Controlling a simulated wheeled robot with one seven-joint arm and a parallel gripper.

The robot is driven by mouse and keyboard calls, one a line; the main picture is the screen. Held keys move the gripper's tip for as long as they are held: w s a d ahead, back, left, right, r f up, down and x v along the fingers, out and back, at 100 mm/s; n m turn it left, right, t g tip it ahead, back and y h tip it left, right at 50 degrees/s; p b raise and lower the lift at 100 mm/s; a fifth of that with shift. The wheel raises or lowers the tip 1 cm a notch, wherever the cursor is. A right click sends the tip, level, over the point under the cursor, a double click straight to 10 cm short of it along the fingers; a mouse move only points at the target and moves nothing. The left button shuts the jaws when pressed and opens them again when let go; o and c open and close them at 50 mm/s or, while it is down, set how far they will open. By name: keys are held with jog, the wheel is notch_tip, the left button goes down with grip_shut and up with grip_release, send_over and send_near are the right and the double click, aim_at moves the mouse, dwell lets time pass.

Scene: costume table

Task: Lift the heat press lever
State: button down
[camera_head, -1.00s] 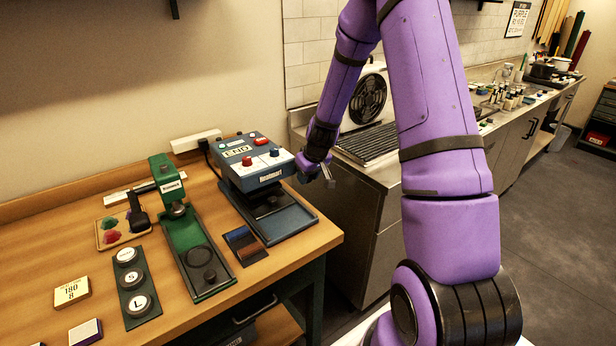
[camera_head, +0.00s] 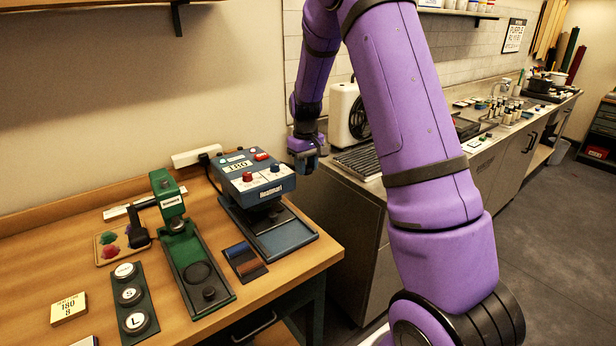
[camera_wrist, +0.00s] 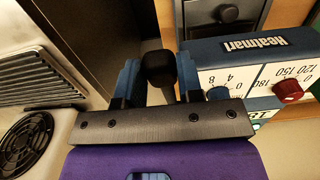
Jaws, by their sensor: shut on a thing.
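The press's front label and dials (camera_wrist: 255,72) show at the right.
The steel counter with a grille (camera_head: 358,160) and fan unit (camera_head: 345,112) is close right.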

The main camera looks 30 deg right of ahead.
jog(key=shift+w+r, duration=0.6)
jog(key=shift+r, duration=0.4)
jog(key=shift+w+r, duration=0.6)
jog(key=shift+r, duration=0.35)
jog(key=c, duration=0.8)
grip_release()
jog(key=shift+w+a, duration=0.1)
jog(key=shift+o, duration=0.2)
notch_tip(320, 180, up, 11)
jog(key=shift+f, duration=0.1)
